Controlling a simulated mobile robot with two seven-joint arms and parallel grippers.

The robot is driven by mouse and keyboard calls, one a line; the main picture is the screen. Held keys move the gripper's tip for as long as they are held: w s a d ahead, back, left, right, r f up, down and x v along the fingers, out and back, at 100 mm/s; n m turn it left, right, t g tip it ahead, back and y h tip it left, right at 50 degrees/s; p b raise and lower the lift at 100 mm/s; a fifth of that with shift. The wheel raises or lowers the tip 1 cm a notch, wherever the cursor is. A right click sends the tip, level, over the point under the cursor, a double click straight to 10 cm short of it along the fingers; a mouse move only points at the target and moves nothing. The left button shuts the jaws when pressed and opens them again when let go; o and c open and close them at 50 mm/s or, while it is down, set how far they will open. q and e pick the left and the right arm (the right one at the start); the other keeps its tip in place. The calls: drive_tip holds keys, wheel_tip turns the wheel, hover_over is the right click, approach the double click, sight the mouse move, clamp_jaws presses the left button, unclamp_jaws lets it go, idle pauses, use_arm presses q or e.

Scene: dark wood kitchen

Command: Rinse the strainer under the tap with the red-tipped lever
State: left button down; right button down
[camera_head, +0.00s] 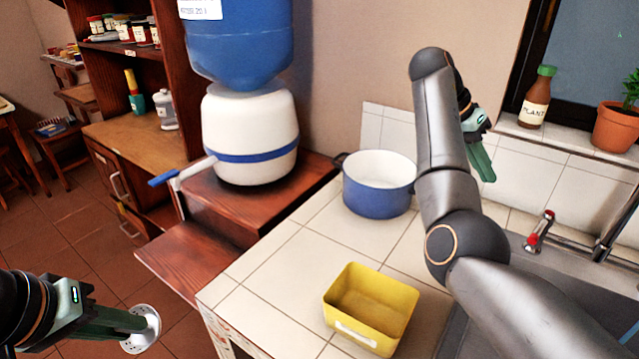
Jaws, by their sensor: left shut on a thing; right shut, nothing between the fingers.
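My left gripper (128,323) is at the lower left, shut on the strainer (147,337), a pale round disc with small holes. It holds the strainer over the floor, left of the counter. My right gripper (484,166) is shut and empty, raised in front of the tiled wall above the counter. The lever with the red tip (535,240) stands at the sink (520,250) on the right, beside a grey tap (612,230). My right arm hides part of the sink, and the tap is cut off by the picture's edge.
A yellow tub (371,311) and a blue pot (378,185) stand on the tiled counter (270,290). A white water dispenser (249,135) with a blue-handled lever (163,178) stands on a wooden stand (215,205). A bottle (535,102) and potted plant (614,128) are on the sill.

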sight(541, 228)
use_arm(q)
drive_tip(key=shift+f, duration=0.25)
drive_tip(key=shift+r, duration=0.1)
use_arm(e)
drive_tip(key=s+d+f, duration=0.4)
drive_tip(key=d+f, duration=0.4)
drive_tip(key=shift+s, duration=0.4)
use_arm(q)
drive_tip(key=shift+r, duration=0.15)
use_arm(e)
drive_tip(key=shift+d, duration=0.1)
